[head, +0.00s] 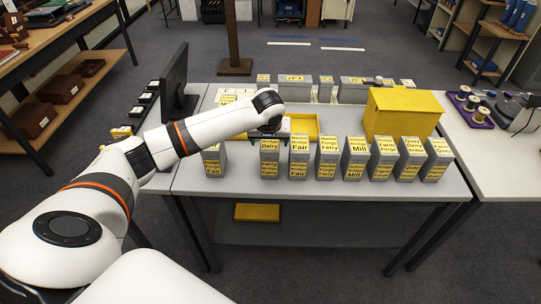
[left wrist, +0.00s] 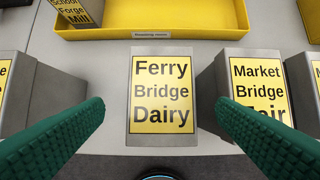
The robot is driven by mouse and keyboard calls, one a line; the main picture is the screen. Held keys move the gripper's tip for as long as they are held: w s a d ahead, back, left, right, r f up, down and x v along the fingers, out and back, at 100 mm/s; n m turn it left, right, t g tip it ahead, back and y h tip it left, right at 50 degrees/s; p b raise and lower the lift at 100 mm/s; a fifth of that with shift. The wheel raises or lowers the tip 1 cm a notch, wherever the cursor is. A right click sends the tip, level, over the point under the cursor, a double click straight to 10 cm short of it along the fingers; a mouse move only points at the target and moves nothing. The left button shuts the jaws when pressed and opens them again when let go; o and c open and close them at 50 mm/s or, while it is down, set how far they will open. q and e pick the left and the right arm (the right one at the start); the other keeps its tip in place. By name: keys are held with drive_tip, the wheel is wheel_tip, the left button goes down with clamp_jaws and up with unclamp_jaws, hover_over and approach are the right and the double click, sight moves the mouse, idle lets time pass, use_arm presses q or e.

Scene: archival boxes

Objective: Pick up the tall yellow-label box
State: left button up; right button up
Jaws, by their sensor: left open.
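A row of grey boxes with yellow labels stands along the table's front edge. One, a grey box reading Ferry Bridge Dairy (left wrist: 163,92), lies between my left fingers in the left wrist view; in the head view it appears to be the Dairy box (head: 270,160). My left gripper (head: 270,132) is open just above and behind it, its green fingers (left wrist: 160,105) on either side. My right gripper is not in view.
A yellow tray (left wrist: 200,32) lies behind the row, with a School Forge Mill box (left wrist: 75,14) at its left. A large yellow box (head: 402,112) stands at the table's right, and a dark monitor (head: 174,80) at the left. More grey boxes line the back.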

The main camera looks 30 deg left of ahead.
use_arm(q)
drive_tip(key=p+x, duration=0.1)
drive_tip(key=x, duration=0.6)
drive_tip(key=shift+w, duration=0.25)
drive_tip(key=shift+c, duration=0.3)
drive_tip(key=c, duration=1.3)
